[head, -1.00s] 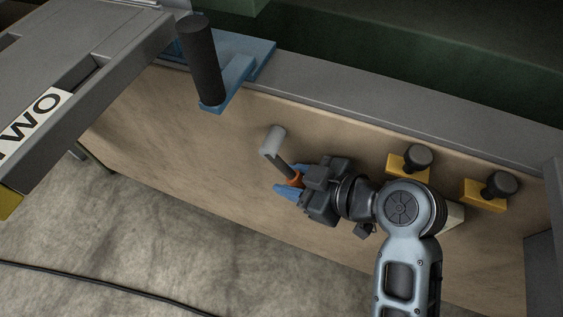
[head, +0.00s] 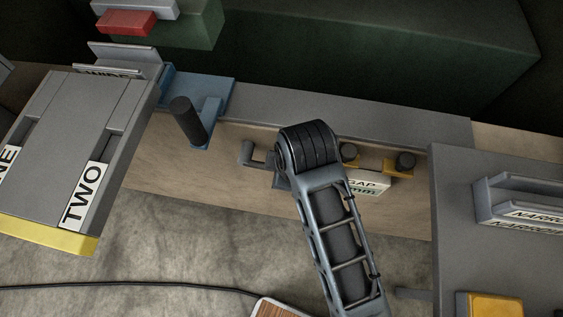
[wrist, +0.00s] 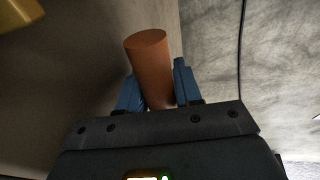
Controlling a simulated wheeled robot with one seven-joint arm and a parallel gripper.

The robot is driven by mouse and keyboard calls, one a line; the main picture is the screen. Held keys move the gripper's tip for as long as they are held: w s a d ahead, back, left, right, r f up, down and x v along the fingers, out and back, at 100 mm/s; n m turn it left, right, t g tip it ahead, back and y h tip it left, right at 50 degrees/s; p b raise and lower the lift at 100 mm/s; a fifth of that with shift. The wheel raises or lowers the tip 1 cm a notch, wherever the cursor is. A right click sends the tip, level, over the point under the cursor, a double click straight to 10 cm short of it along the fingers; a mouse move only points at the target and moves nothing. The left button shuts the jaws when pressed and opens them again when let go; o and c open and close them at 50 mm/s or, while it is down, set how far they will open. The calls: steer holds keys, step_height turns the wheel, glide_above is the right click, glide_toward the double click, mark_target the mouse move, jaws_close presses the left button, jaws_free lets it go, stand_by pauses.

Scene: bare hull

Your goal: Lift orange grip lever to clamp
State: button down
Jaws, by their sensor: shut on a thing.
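The orange grip (wrist: 150,62) shows in the wrist view as a round bar between the two blue fingers of my gripper (wrist: 158,92). The gripper is shut on it. In the head view my arm hides the orange grip and most of the gripper. A grey lever part (head: 247,152) sticks out from the wooden panel just left of my arm. I cannot tell the lever's angle.
A blue bracket with a dark post (head: 188,120) stands left of the lever. Yellow blocks with dark knobs (head: 404,162) and a gap label (head: 366,183) are right of my arm. A grey surface (head: 490,180) stands at right, a grey tray marked TWO (head: 95,130) at left. A cable (head: 130,287) lies on the floor.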

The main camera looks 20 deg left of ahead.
steer(key=shift+r+h+p, duration=0.2)
steer(key=shift+h+p, duration=0.1)
steer(key=shift+p, duration=0.05)
stand_by(0.3)
steer(key=c, duration=1.1)
jaws_free()
steer(key=shift+v, duration=3.9)
steer(key=shift+s, duration=0.15)
